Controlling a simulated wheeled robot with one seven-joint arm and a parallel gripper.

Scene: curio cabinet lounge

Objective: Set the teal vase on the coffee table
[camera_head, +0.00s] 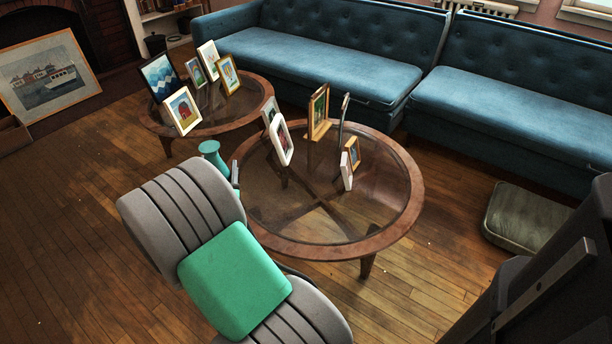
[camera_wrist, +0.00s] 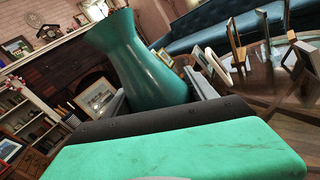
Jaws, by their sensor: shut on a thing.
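The teal vase (camera_wrist: 142,66) is held between the fingers of my gripper (camera_wrist: 155,100) in the wrist view, tilted, with its flared mouth up. In the head view only the upper part of the vase (camera_head: 211,153) shows, and my arm hides the rest. My gripper (camera_head: 234,176) is shut on the vase, at the left edge of the nearer round coffee table (camera_head: 392,226). This table has a wooden rim, a glass top and crossed legs below. I cannot tell whether the vase is over the rim or just beside it.
Several picture frames (camera_head: 282,143) stand on the far half of the nearer table; its near half is clear. A second round table (camera_head: 222,125) with several frames stands behind it. A blue sofa (camera_head: 320,62) runs along the back. A green cushion (camera_head: 530,218) lies on the floor right.

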